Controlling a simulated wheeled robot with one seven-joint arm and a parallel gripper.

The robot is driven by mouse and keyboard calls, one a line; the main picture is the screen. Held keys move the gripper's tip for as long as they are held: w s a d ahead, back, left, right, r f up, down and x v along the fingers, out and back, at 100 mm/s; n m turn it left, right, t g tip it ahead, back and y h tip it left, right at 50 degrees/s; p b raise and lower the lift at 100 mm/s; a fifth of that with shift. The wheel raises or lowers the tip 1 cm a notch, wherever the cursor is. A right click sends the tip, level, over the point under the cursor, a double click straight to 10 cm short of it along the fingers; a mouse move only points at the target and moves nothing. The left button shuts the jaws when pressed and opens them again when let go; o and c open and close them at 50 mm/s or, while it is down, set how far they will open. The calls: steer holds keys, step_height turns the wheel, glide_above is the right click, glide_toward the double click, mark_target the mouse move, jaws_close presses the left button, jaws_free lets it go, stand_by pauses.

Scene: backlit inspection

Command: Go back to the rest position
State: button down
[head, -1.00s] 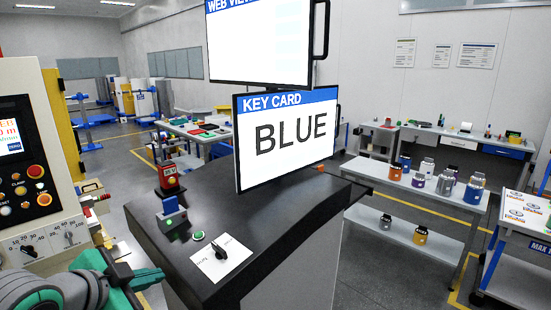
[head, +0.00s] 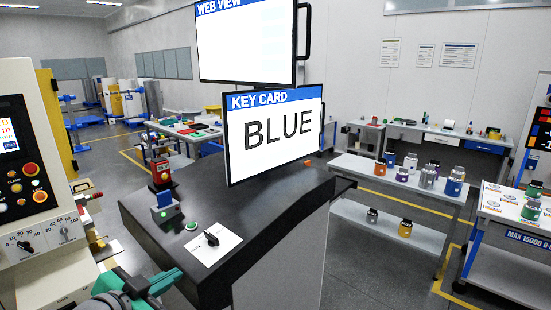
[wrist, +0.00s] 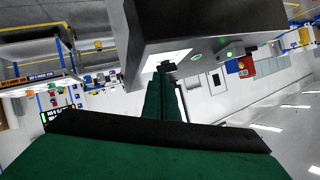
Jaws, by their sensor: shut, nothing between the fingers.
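My gripper (head: 168,281) has green fingers and shows at the bottom left of the head view, in front of the dark console (head: 275,215). In the wrist view my gripper (wrist: 164,80) is shut with nothing between its fingers. A black rotary knob (head: 211,239) sits on a white plate (head: 228,240) on the console's near end. The knob (wrist: 167,67) appears just beyond the fingertips in the wrist view. My gripper looks apart from it in the head view.
A KEY CARD screen (head: 275,130) reading BLUE stands on the console. A control panel (head: 35,190) with a red button is close at left. A white bench (head: 390,226) with several jars and a cart (head: 515,262) stand right. Grey floor lies between.

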steer(key=w+d+f+n+t, duration=0.3)
steer(key=d+f+n, duration=0.3)
steer(key=d+f, duration=0.55)
steer(key=s+d+f+n+y, duration=0.25)
steer(key=s+d+f, duration=0.2)
steer(key=f, duration=0.25)
steer(key=s+d+f+n+y, duration=0.1)
steer(key=s+d+f+n, duration=0.2)
steer(key=s+f, duration=0.3)
steer(key=s+d+f+y, duration=0.1)
steer(key=s+d+f, duration=0.1)
steer(key=s+f, duration=0.35)
steer(key=s+d+f, duration=0.2)
steer(key=s, duration=0.6)
steer(key=s+r+m+h, duration=0.1)
steer(key=s+r+m, duration=0.1)
steer(key=s, duration=1.4)
steer(key=shift+r+m, duration=0.25)
steer(key=shift+m, duration=0.6)
